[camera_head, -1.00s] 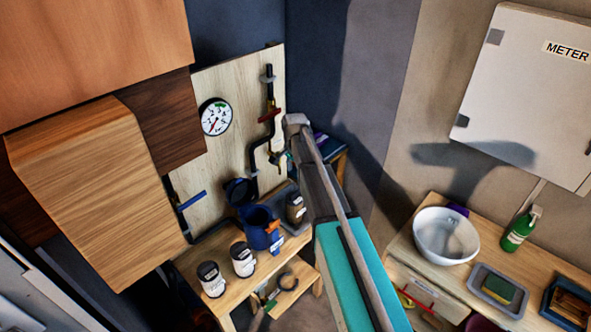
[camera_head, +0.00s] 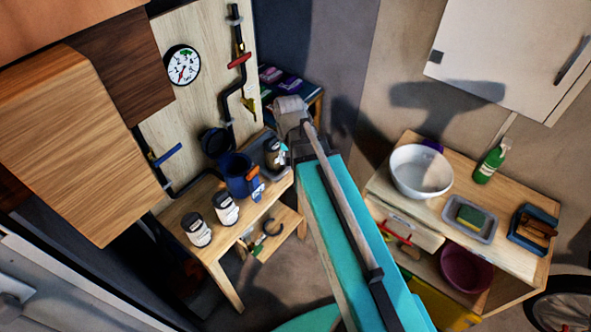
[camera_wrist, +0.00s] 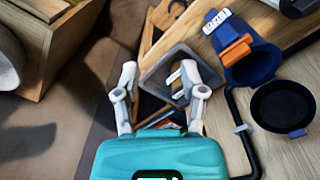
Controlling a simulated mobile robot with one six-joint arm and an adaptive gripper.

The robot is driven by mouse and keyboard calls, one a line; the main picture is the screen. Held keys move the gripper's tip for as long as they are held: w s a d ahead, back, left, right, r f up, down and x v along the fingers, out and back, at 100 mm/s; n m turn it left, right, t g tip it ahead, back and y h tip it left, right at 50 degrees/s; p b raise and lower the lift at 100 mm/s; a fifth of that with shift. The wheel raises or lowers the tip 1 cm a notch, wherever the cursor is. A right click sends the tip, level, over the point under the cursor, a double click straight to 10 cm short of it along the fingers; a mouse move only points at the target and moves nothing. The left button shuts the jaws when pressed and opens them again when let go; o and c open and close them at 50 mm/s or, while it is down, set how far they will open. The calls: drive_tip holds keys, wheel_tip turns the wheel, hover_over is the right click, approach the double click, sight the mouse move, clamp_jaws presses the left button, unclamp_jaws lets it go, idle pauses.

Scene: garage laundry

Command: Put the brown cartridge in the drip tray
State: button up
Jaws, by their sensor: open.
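The brown cartridge (camera_head: 273,151), dark with a pale label, stands at the back right of the workbench, beside the blue filter housing (camera_head: 235,175). In the wrist view the cartridge (camera_wrist: 178,88) appears to be inside the grey drip tray (camera_wrist: 205,72), whose rim shows around it. The drip tray (camera_head: 258,157) is partly hidden in the head view. My gripper (camera_head: 286,153) is beside the cartridge, partly hidden by its own body. In the wrist view my gripper (camera_wrist: 160,82) is open, with the cartridge near the right finger; contact cannot be told.
Two white-labelled cartridges (camera_head: 225,208) (camera_head: 197,230) stand along the bench front. The housing has an orange clip (camera_wrist: 237,50); a black round lid (camera_wrist: 283,105) is nearby. Black pipes and a gauge (camera_head: 183,65) are on the backboard. A counter with a white bowl (camera_head: 420,172) is at right.

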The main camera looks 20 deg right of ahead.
drive_tip(key=s+n, duration=0.2)
drive_tip(key=s, duration=0.3)
drive_tip(key=shift+s+d, duration=0.1)
drive_tip(key=shift+d, duration=0.05)
drive_tip(key=shift+f, duration=0.1)
drive_tip(key=shift+f+b, duration=1.25)
drive_tip(key=shift+b, duration=0.05)
